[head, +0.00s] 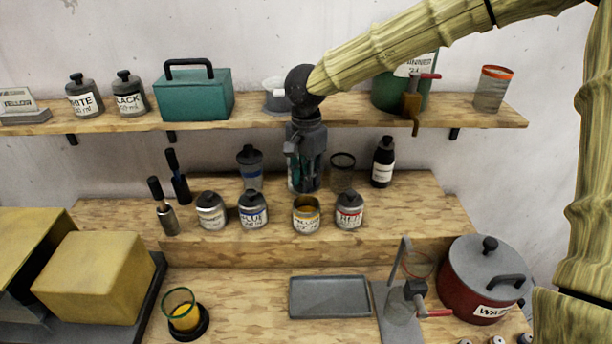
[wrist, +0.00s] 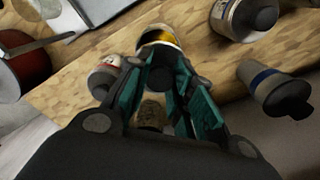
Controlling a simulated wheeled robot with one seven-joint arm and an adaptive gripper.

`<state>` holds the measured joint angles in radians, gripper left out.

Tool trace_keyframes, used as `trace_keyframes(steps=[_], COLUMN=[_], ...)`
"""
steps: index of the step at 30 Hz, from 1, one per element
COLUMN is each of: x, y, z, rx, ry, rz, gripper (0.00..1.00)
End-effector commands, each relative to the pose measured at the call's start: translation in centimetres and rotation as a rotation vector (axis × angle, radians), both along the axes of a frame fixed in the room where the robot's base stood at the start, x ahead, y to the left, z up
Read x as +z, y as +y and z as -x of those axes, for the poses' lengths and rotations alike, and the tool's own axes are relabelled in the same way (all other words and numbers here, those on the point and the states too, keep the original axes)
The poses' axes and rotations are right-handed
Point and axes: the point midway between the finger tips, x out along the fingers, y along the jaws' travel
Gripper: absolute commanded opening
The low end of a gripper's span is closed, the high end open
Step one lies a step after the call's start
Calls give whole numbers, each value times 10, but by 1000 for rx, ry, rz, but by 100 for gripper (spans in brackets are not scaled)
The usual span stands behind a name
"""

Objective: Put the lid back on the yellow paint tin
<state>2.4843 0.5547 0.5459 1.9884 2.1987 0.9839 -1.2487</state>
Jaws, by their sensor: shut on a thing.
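The yellow paint tin (head: 306,215) stands on the middle step, its top open and its inside yellow. It also shows just beyond the fingertips in the wrist view (wrist: 160,37). My gripper (head: 304,184) points down behind the tin, apart from it in the head view. Its green-padded fingers (wrist: 163,75) are shut on a small dark thing (wrist: 161,80), which looks like the knob of the dark lid. The fingers hide most of it, so I cannot tell its tilt. A brown, cork-like thing (wrist: 152,112) shows between the fingers nearer the palm.
The blue tin (head: 253,211) and red tin (head: 349,211) flank the yellow one closely. A blue-banded bottle (head: 249,168) and an empty glass (head: 342,170) stand either side of my gripper. A shelf (head: 350,117) runs behind. A grey tray (head: 329,297) lies in front.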

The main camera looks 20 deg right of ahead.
Motion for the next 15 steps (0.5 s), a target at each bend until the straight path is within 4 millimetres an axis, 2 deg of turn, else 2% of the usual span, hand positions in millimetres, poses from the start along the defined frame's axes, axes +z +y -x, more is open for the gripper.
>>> trace_keyframes(steps=[1,15], x=[-6,-32], y=[0,1], z=[0,0], rx=[0,2], ry=[-1,1], rz=[0,-2], gripper=[9,9])
